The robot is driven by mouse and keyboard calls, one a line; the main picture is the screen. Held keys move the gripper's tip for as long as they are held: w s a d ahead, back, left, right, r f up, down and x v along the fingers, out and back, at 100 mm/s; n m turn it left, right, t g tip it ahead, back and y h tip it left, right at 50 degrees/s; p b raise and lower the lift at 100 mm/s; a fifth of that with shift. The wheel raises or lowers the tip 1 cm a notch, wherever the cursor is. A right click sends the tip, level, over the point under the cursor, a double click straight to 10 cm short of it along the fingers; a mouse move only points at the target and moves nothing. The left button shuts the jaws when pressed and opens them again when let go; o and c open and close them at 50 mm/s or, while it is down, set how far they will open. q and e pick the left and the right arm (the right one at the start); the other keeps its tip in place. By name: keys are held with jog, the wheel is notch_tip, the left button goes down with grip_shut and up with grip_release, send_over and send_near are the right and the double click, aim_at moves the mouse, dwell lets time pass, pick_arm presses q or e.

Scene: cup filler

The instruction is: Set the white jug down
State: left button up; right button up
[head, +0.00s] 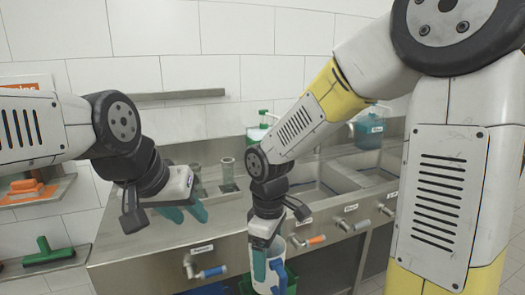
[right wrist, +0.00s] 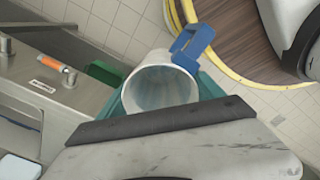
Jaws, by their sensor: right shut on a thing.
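The white jug (right wrist: 160,90) has a blue handle (right wrist: 192,45), and the right wrist view looks into its open mouth. Its inside looks pale, and I cannot make out any contents. My right gripper (head: 268,262) is shut on the jug, with teal fingers on both sides of its body. In the head view the jug hangs in front of the steel counter's front panel, with its blue handle (head: 279,270) showing.
A steel sink counter (head: 130,247) has several labelled taps along its front. A green bin (head: 291,280) is low behind the jug. Grey-green cups (head: 228,172) and a green-topped bottle (head: 263,122) stand at the back. A green squeegee (head: 48,254) lies on a left shelf.

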jog(key=w+d+f+m, duration=1.2)
jog(key=w+d+m, duration=0.1)
jog(key=d, duration=0.1)
